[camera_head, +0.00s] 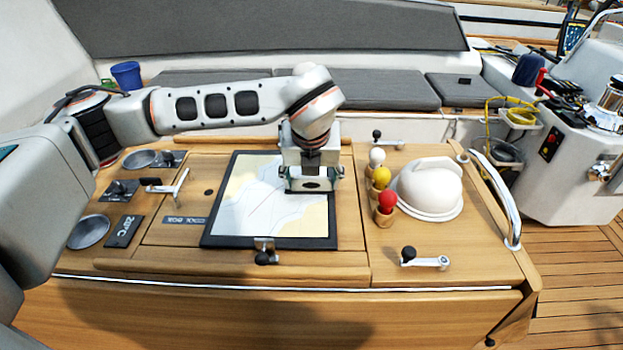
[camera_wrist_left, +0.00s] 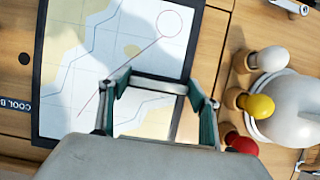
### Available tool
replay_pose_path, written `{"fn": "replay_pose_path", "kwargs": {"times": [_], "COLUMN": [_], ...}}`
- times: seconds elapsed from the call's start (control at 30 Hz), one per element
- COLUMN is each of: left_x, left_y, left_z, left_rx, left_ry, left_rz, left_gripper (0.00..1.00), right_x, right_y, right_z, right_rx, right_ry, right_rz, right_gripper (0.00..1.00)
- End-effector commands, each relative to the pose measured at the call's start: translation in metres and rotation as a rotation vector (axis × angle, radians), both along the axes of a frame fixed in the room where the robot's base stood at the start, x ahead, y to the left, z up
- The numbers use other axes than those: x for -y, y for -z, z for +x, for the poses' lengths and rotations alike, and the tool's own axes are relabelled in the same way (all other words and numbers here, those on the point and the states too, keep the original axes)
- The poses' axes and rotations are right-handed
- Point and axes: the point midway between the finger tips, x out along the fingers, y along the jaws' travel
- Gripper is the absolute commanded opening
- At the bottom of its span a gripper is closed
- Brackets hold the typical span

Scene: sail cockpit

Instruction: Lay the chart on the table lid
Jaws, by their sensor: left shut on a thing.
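The chart (camera_head: 262,205) is a dark-framed board with a pale map on it. In the head view it lies level over the middle of the wooden table lid (camera_head: 185,212); I cannot tell whether it rests fully on the wood. My left gripper (camera_head: 311,185) points down at its right side and is shut on it. In the left wrist view the fingers (camera_wrist_left: 158,103) stand over the right part of the chart (camera_wrist_left: 90,75), and the palm hides its near part. The exact grip is hard to see. My right gripper is not in view.
White, yellow and red knobs (camera_head: 380,175) and a white dome (camera_head: 428,188) stand right of the chart. A latch (camera_head: 265,250) sits at its front edge. A T-shaped handle (camera_head: 175,186) and round metal dishes (camera_head: 88,232) are at left. A crank (camera_head: 425,260) lies front right.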

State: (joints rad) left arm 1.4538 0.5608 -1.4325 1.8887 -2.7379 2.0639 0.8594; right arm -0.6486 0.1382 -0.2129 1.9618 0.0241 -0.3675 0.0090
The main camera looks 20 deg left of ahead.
Motion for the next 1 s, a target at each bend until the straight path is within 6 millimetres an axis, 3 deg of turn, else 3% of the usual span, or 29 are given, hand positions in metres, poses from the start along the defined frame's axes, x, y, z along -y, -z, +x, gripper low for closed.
{"fn": "replay_pose_path", "kwargs": {"times": [0.03, 0.1, 0.57, 1.0], "left_x": [0.0, 0.0, 0.001, 0.01], "left_y": [0.002, 0.001, -0.008, -0.085], "left_z": [0.0, 0.0, -0.001, -0.032], "left_rx": [-0.001, 0.0, 0.003, 0.004], "left_ry": [0.0, 0.0, 0.002, 0.001], "left_rz": [0.001, 0.0, -0.001, 0.001], "left_gripper": [0.67, 0.79, 0.79, 0.79], "right_x": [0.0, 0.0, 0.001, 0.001], "right_y": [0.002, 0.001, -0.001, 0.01], "right_z": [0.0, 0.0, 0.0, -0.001], "right_rx": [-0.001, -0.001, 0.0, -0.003], "right_ry": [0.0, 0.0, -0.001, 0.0], "right_rz": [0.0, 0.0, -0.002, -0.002], "right_gripper": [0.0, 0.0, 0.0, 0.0]}}
